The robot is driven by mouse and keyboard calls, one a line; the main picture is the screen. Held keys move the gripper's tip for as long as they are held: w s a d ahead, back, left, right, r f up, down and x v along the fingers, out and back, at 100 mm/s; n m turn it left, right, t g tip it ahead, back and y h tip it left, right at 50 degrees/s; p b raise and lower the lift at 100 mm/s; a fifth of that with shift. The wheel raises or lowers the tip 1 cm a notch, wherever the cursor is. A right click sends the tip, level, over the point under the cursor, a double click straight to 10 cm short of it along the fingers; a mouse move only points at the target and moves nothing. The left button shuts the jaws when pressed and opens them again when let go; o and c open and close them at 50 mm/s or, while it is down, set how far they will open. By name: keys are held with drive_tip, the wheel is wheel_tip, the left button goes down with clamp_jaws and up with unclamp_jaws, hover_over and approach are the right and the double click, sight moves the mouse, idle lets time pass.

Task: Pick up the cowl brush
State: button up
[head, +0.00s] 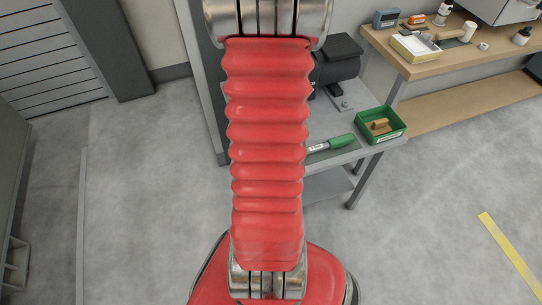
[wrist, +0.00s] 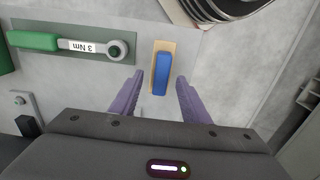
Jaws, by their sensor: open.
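In the wrist view, a blue grip on a flat tan base (wrist: 161,73), which I take to be the cowl brush, lies near the edge of a grey surface. Its bristles do not show. My gripper (wrist: 160,76) is open, with one purple finger to the left of the blue grip and one to the right. The near end of the grip reaches between the fingertips in the picture; I see no contact, and the height gap is unclear. In the head view my arm hides the brush and my gripper.
A green-handled torque wrench (wrist: 70,45) marked 3 Nm lies left of the brush, and shows in the head view (head: 338,143). A green tray (head: 395,130) holding tan pieces stands at the grey table's (head: 345,158) corner. A wooden bench (head: 440,62) stands behind.

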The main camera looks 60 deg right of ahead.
drive_tip(key=shift+w+a+f, duration=0.1)
drive_tip(key=shift+f, duration=1.95)
drive_tip(key=shift+c, duration=0.4)
clamp_jaws()
drive_tip(key=shift+r, duration=0.15)
wheel_tip(320, 180, up, 10)
drive_tip(key=shift+f, duration=0.1)
